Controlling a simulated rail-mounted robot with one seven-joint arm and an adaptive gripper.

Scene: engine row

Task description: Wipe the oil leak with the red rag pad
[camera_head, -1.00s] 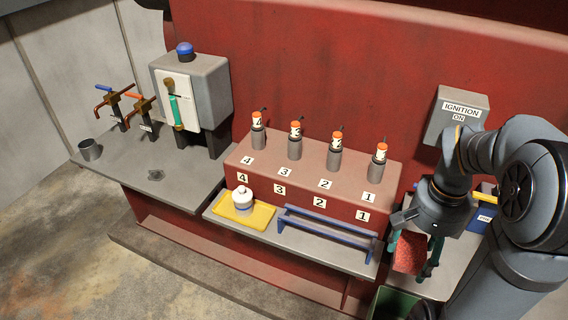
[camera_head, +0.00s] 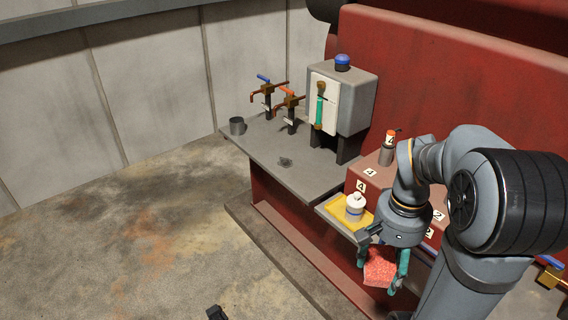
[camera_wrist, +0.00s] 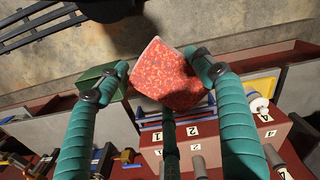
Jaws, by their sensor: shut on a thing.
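The red rag pad (camera_head: 380,267) is a speckled red block held between the teal fingers of my gripper (camera_head: 379,274). It also shows between the fingertips in the wrist view (camera_wrist: 168,76). The gripper hangs in front of the engine row's shelf, to the right of the yellow cloth, with the pad in the air. A small dark patch (camera_head: 285,162), which looks like the oil leak, lies on the grey left shelf (camera_head: 312,178), below the taps and left of the grey box. The pad is well apart from it.
A green bin (camera_wrist: 104,78) shows in the wrist view.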

